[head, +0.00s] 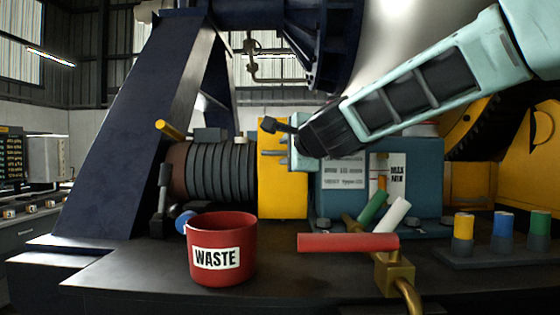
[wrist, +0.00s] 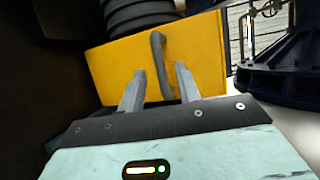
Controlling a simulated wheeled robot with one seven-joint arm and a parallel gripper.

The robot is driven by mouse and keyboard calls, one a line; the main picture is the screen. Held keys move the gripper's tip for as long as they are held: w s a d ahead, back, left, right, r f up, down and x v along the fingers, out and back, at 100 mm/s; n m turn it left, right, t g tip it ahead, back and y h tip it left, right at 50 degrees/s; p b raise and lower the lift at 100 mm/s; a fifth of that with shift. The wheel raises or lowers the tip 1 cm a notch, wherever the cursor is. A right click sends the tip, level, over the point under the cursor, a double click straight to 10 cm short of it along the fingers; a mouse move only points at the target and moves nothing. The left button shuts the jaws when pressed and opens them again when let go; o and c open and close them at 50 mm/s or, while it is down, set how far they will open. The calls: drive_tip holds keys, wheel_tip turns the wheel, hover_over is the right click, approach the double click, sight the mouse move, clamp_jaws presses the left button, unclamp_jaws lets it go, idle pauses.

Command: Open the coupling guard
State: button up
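The coupling guard (head: 283,198) is a yellow box between the dark ribbed motor and the teal housing in the head view. In the wrist view the yellow guard (wrist: 203,55) fills the upper middle, with a dark grey bar handle (wrist: 160,62) on its face. My gripper (head: 266,153) is in front of the guard's upper part. In the wrist view its two fingers (wrist: 160,78) are apart, one on each side of the handle's lower end. A gap shows between each finger and the handle. The guard looks closed.
A red bin (head: 222,262) marked WASTE stands in front on the dark base. A brass valve (head: 394,272) with a red lever (head: 348,242) and green and white handles stands to the right. Capped cylinders (head: 503,230) stand farther right. A dark slanted support (head: 120,130) rises at left.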

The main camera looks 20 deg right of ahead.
sight(280, 152)
drive_tip(key=shift+w+a+f+b, duration=0.1)
drive_tip(key=shift+w+f+b, duration=0.1)
drive_tip(key=shift+w, duration=0.9)
drive_tip(key=shift+w+a+f+b, duration=0.1)
drive_tip(key=shift+w+f+b, duration=0.1)
drive_tip(key=shift+w, duration=0.85)
clamp_jaws()
drive_tip(key=shift+r+p, duration=0.15)
drive_tip(key=shift+p, duration=0.2)
